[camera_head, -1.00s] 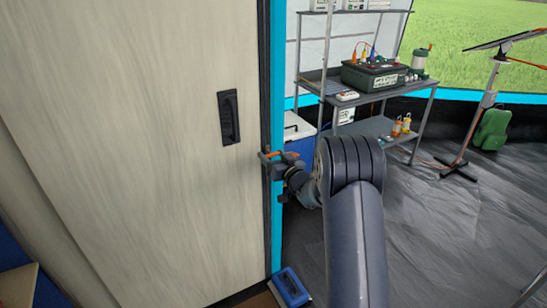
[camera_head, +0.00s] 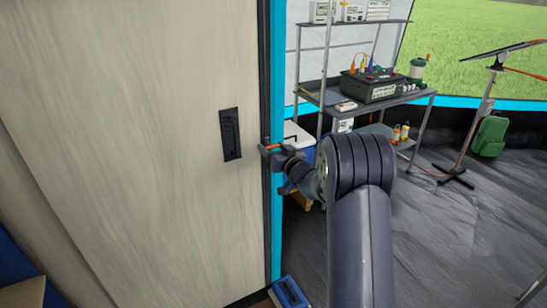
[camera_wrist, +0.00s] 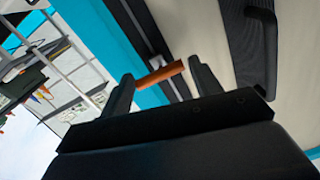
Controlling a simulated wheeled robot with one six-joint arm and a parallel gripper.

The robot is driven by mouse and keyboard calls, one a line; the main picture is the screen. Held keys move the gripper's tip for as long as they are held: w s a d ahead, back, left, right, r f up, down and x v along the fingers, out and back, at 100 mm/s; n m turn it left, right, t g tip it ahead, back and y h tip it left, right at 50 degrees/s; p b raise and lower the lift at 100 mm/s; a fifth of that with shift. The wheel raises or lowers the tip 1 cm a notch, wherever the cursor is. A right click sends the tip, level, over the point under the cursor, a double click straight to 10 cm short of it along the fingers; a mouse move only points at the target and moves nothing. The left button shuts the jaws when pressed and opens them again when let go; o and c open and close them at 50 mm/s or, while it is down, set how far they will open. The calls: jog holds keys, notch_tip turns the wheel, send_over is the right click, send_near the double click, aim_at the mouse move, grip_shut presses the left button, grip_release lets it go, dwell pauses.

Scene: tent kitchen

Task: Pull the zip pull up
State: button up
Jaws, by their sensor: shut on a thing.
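The zip pull is an orange bar (camera_wrist: 160,74) held between the two dark fingers of my gripper (camera_wrist: 163,88) in the wrist view. In the head view the orange zip pull (camera_head: 270,148) shows at the tip of my gripper (camera_head: 274,155), beside the dark zip track (camera_head: 267,205) along the edge of the pale panel. My gripper is shut on the zip pull, about level with the dark recessed handle. A bright blue strip (camera_head: 277,80) runs beside the track.
The pale panel (camera_head: 140,140) with a dark handle (camera_head: 230,134) fills the left. A metal shelf (camera_head: 385,100) with a dark power box (camera_head: 371,84) stands behind my arm. A white-lidded blue cooler (camera_head: 298,138) sits behind the strip. A blue-edged object (camera_head: 289,293) lies on the floor.

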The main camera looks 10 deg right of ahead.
notch_tip(320, 180, up, 32)
jog(key=p, duration=2.1)
jog(key=shift+f, duration=0.15)
jog(key=o, duration=1.3)
jog(key=shift+c, duration=0.2)
jog(key=b+v, duration=0.2)
jog(key=v, duration=0.8)
jog(key=shift+s+d, duration=0.15)
jog(key=shift+s, duration=0.2)
